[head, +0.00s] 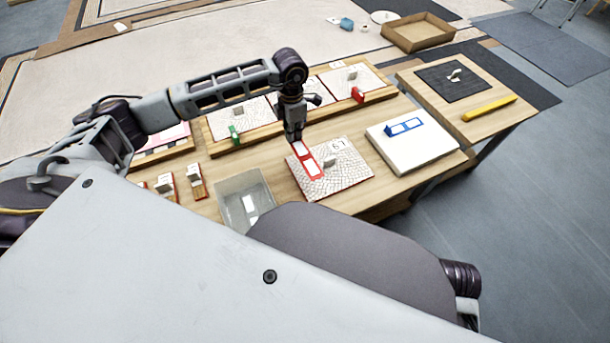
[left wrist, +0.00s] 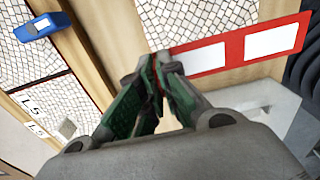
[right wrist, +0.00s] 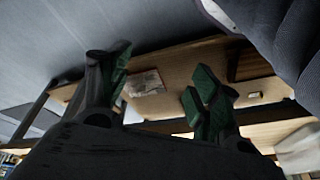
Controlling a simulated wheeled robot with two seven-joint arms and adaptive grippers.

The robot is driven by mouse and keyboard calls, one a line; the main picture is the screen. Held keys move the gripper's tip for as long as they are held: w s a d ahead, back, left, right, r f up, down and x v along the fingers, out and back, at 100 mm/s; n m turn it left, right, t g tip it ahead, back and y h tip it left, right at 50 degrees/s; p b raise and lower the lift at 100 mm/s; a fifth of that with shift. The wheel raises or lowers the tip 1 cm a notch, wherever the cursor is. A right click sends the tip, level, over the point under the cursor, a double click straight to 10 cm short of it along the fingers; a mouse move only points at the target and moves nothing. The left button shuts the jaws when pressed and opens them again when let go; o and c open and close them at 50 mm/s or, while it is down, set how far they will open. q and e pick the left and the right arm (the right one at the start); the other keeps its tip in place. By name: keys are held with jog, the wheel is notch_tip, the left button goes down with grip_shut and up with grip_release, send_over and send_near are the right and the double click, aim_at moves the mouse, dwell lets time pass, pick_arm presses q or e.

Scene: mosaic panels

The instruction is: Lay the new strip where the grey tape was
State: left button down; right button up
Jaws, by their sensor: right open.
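My left gripper (head: 294,138) is shut on one end of a red strip (head: 309,162) with white windows. In the left wrist view, the strip (left wrist: 285,42) runs right from the closed fingertips (left wrist: 158,62). In the head view, it lies over the left part of a cracked-pattern mosaic panel (head: 346,183); I cannot tell if it touches the panel. A small grey block (head: 330,162) stands on that panel. I cannot make out any grey tape. My right gripper (right wrist: 160,62) is open and empty in the right wrist view, low beside a wooden table.
A grey bin (head: 229,187) holding white pieces stands left of the panel. Mosaic panels in a wooden rack (head: 262,133) stand behind. A yellow bar (head: 489,108) lies on the side table.

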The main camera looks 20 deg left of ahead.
aim_at(295, 158)
dwell(0.4)
pick_arm(q)
jog(key=shift+f, duration=0.65)
notch_tip(295, 158, down, 3)
jog(key=shift+b, duration=0.6)
jog(key=shift+f, duration=0.4)
notch_tip(295, 158, down, 4)
jog(key=shift+f+b, duration=0.2)
jog(key=shift+b, duration=0.55)
jog(key=shift+f, duration=0.3)
pick_arm(e)
jog(key=shift+w+a+f+t+y, duration=0.3)
jog(key=shift+a+f+t+y, duration=0.15)
jog(key=shift+a+f, duration=0.3)
pick_arm(q)
jog(key=shift+f, duration=0.1)
